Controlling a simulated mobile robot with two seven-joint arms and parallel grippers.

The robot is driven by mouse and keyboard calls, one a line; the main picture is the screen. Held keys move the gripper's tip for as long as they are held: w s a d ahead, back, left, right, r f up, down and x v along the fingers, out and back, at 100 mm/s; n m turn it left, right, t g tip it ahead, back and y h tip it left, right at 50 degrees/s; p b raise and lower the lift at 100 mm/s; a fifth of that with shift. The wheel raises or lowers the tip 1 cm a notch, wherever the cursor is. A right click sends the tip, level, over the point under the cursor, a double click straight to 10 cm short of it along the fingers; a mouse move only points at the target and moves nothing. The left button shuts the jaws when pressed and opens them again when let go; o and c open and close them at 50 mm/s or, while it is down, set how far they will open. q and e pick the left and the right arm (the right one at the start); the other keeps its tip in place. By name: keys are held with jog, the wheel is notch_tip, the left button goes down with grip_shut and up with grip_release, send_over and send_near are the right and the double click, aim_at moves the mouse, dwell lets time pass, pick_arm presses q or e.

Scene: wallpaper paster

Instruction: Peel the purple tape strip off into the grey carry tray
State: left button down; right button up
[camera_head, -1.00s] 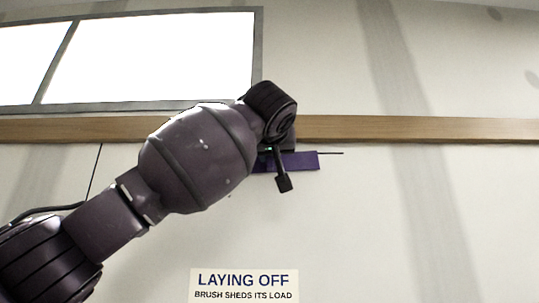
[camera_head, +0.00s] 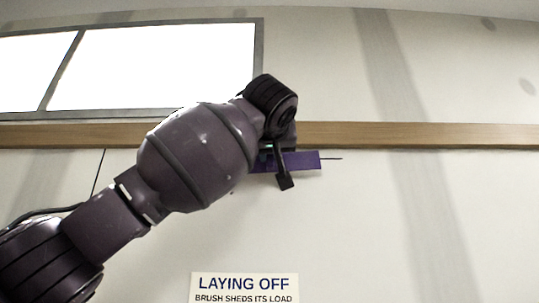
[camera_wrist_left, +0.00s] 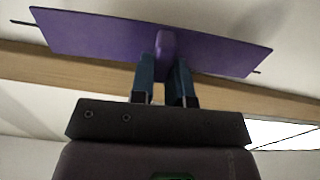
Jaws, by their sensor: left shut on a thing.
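The purple tape strip (camera_head: 304,160) shows just below the wooden rail, partly hidden by my left wrist in the head view. In the left wrist view the whole strip (camera_wrist_left: 95,36) spans the upper part, with a raised purple tab (camera_wrist_left: 166,46) at its middle. My left gripper (camera_wrist_left: 165,62) has its two blue fingers closed on that tab. I cannot tell whether the strip still touches the wall. The grey carry tray and my right gripper are in neither view.
A wooden rail (camera_head: 420,135) runs across the pale wall. A bright framed window (camera_head: 160,65) is above it at the left. A thin dark line (camera_head: 331,158) shows past the strip's right end. A "LAYING OFF" sign (camera_head: 245,287) is below.

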pick_arm(q)
jog(key=shift+s+b, duration=0.7)
jog(key=shift+s, duration=0.4)
jog(key=s+b, duration=0.3)
jog(key=s, duration=0.3)
jog(key=shift+s, duration=0.4)
dwell(0.4)
dwell(0.8)
